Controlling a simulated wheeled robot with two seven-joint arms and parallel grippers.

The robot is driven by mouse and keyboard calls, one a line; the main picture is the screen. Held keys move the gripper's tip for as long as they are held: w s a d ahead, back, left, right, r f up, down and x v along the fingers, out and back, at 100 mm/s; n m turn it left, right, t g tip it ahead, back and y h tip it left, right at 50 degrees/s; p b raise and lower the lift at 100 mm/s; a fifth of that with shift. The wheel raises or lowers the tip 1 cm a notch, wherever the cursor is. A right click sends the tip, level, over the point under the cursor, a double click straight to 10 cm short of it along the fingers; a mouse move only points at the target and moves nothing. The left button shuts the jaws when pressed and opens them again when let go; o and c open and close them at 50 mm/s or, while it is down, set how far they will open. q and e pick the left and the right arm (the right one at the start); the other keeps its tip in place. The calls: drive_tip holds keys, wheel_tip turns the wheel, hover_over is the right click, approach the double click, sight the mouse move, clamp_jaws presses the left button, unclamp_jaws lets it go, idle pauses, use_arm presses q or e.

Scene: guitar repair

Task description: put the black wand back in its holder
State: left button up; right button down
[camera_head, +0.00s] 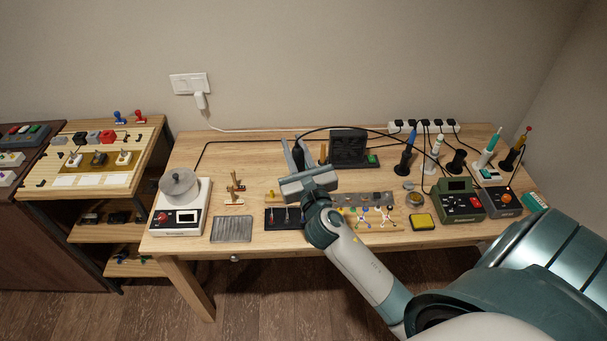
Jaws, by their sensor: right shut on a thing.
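My right gripper (294,158) reaches over the middle of the bench in the head view. It is shut on a thin dark upright piece, which looks like the black wand (298,152); the fingers hide much of it. A black cable arcs from near its top towards the power strip. A short black holder (456,163) stands at the back right, apart from the gripper, with no wand visible in it. My left gripper is not in view.
Holders with a blue wand (408,152), a white-green wand (434,154), a teal wand (489,150) and a yellow-red wand (518,150) stand near the black holder. A green station (459,200) is in front. The power strip (424,127) and cables lie behind.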

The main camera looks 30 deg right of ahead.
drive_tip(key=s+a+f+n+y+b, duration=0.1)
drive_tip(key=s+a+f+y+b, duration=0.1)
drive_tip(key=s+a, duration=0.5)
drive_tip(key=s+a+f+n+y+b, duration=0.2)
drive_tip(key=s+a+f+y+b, duration=0.1)
drive_tip(key=s+a+b, duration=0.4)
drive_tip(key=shift+s+a+f+t+y, duration=0.3)
drive_tip(key=shift+s+a+f+t, duration=0.1)
drive_tip(key=shift+s+a+f, duration=0.35)
drive_tip(key=shift+d, duration=0.2)
